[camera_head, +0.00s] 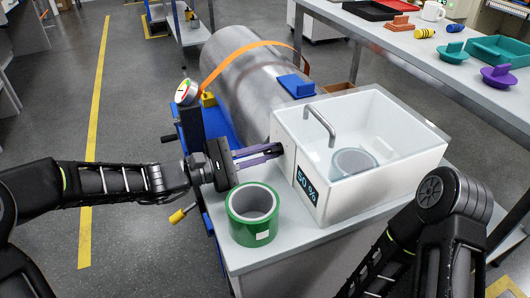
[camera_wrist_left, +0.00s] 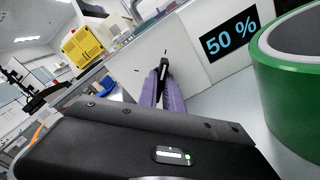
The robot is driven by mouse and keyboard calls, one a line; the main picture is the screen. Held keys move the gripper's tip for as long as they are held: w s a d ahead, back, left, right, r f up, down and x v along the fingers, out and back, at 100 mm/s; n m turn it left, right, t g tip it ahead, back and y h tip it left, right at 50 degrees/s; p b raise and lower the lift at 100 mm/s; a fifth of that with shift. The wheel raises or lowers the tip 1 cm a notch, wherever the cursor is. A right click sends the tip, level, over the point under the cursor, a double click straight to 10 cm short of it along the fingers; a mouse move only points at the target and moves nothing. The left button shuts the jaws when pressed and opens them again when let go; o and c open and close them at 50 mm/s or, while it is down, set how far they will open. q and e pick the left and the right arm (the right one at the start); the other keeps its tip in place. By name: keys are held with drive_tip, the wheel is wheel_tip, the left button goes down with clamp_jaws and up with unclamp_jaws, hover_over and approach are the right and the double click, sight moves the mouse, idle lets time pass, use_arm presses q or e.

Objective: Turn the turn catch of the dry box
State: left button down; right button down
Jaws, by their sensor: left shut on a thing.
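The dry box (camera_head: 345,200) is a white box with a clear lid, a bent grey handle (camera_head: 320,125) and a display reading 50 % (camera_head: 307,186). Its near-left face also shows in the left wrist view (camera_wrist_left: 185,45). My left gripper (camera_head: 279,149) reaches in from the left, its purple fingers up against that face beside the display. In the left wrist view the fingers are shut on the dark turn catch (camera_wrist_left: 163,67), which stands roughly upright.
A green tape roll (camera_head: 252,222) stands on the bench just below my left gripper, close to the fingers. A large metal cylinder (camera_head: 245,75) with an orange strap lies behind. A round gauge (camera_head: 186,92) stands left of it. Another table (camera_head: 400,45) is at the back right.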

use_arm(q)
drive_tip(key=c, duration=1.5)
unclamp_jaws()
drive_tip(key=shift+a, duration=0.1)
drive_tip(key=p+v, duration=0.1)
drive_tip(key=v, duration=0.5)
drive_tip(key=shift+s+a, duration=0.1)
drive_tip(key=shift+a, duration=0.1)
drive_tip(key=shift+s+a, duration=0.25)
drive_tip(key=shift+a, duration=0.3)
